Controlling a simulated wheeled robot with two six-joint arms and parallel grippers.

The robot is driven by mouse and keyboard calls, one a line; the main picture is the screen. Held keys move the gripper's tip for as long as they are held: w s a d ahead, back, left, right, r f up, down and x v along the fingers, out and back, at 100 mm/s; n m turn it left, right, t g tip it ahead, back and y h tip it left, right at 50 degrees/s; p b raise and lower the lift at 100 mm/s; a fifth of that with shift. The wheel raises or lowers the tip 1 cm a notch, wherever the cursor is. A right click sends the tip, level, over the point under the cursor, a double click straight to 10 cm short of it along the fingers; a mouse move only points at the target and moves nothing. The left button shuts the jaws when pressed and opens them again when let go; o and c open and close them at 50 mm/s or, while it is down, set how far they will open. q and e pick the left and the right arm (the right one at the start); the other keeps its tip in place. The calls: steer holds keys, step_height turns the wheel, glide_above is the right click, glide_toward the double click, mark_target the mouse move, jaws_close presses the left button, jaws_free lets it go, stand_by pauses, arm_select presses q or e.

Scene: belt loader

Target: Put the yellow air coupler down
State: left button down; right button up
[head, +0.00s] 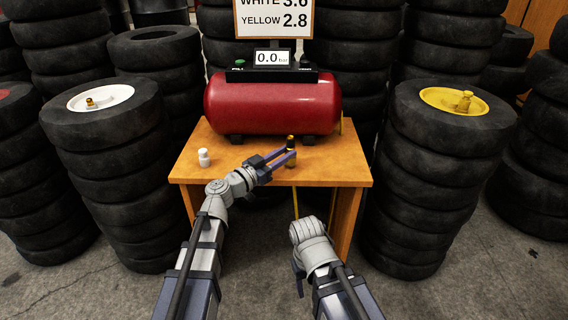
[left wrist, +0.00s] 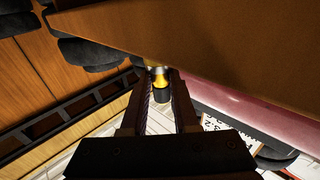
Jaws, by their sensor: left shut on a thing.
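A red air tank (head: 272,105) with a gauge reading 0.0 (head: 271,58) stands at the table's back. A small white coupler-like piece (head: 204,158) stands on the left. Tyre stacks flank the table, one with a white hub (head: 112,98), one yellow (head: 440,100). The table's right front is clear.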

arm_select(q)
steer(key=shift+f, duration=0.35)
arm_select(e)
steer(key=shift+f, duration=0.35)
arm_select(q)
steer(key=shift+f, duration=0.1)
steer(key=c, duration=0.7)
jaws_free()
arm_select(e)
steer(key=shift+f, duration=0.1)
arm_select(q)
steer(key=shift+s+r, duration=0.1)
steer(key=shift+r, duration=0.1)
steer(key=v, duration=1.1)
steer(key=shift+s+a+f+b, duration=0.2)
steer(key=shift+s+a+b, duration=0.05)
steer(key=shift+a+b, duration=0.1)
arm_select(e)
steer(key=shift+f, duration=0.3)
